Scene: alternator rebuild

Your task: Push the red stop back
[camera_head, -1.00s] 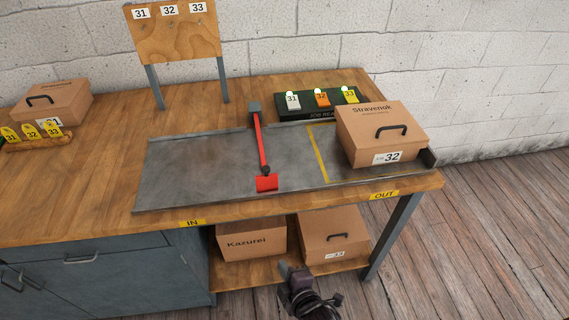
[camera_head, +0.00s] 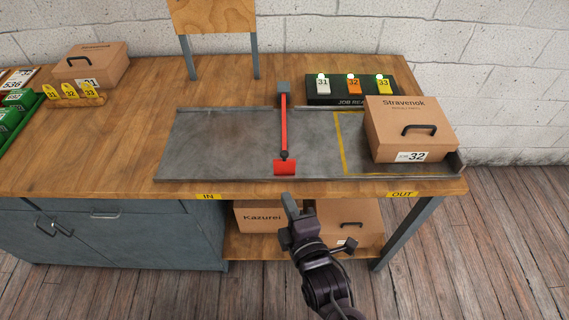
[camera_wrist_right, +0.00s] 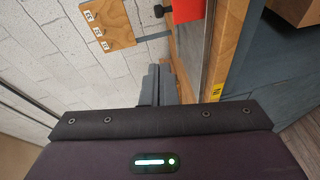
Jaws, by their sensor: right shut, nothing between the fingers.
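The red stop (camera_head: 284,135) is a long red bar lying across the grey metal tray (camera_head: 225,150), from a grey block at the back edge to a red paddle at the front edge. The paddle also shows at the top of the right wrist view (camera_wrist_right: 188,10). My right gripper (camera_head: 289,203) is shut and empty, in front of the table's front edge, just below the paddle in the head view and apart from it. Its closed fingers also show in the right wrist view (camera_wrist_right: 158,82). My left gripper is not in view.
A cardboard box marked 32 (camera_head: 405,125) stands on the tray's right end, past a yellow line. A rack with tags 31, 32 and 33 (camera_head: 350,90) sits behind it. Two boxes stand on the lower shelf, one marked Kazurei (camera_head: 262,217). The tray left of the stop is clear.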

